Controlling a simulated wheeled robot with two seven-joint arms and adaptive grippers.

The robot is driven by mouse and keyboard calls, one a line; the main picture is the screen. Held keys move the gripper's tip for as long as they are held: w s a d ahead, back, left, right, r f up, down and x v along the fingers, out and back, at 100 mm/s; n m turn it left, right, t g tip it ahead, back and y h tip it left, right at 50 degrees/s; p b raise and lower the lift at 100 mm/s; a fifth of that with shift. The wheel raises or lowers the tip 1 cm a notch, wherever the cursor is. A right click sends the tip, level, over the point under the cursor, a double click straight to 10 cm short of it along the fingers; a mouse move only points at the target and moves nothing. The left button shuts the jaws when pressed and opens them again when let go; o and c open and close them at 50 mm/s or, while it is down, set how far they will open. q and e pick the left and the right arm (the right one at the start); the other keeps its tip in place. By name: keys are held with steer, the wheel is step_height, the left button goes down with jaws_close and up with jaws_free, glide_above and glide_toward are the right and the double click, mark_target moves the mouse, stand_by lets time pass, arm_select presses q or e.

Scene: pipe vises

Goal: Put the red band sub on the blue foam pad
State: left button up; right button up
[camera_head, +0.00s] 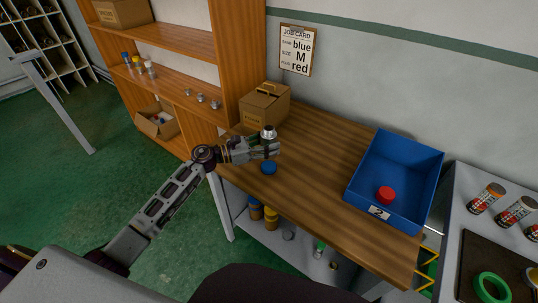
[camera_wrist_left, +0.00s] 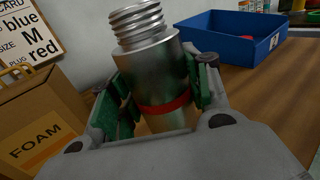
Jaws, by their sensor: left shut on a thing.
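The red band sub (camera_wrist_left: 152,75) is a grey metal cylinder with a threaded top and a red band low on its body. My left gripper (camera_wrist_left: 160,100) is shut on it, with green-padded fingers on both sides. In the head view the sub (camera_head: 268,133) stands about upright in my left gripper (camera_head: 268,150), over the left part of the wooden bench. A small round blue thing (camera_head: 268,168) is on the bench just below the gripper. I cannot tell whether it is a cap or a pad. No blue foam pad shows clearly. My right gripper is not in view.
A cardboard box (camera_head: 265,104), marked FOAM in the wrist view (camera_wrist_left: 40,132), stands behind the gripper. A blue bin (camera_head: 422,180) marked 2 holds a red plug (camera_head: 385,195). The wooden bench (camera_head: 320,160) is clear between them. Spray cans (camera_head: 487,198) stand at right.

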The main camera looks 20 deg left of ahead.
arm_select(q)
steer(key=shift+f, duration=0.5)
steer(key=shift+f, duration=1.85)
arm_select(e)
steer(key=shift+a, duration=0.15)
arm_select(q)
steer(key=shift+f, duration=0.15)
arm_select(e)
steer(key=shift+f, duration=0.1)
arm_select(q)
steer(key=o, duration=1.5)
steer(key=shift+c, duration=0.2)
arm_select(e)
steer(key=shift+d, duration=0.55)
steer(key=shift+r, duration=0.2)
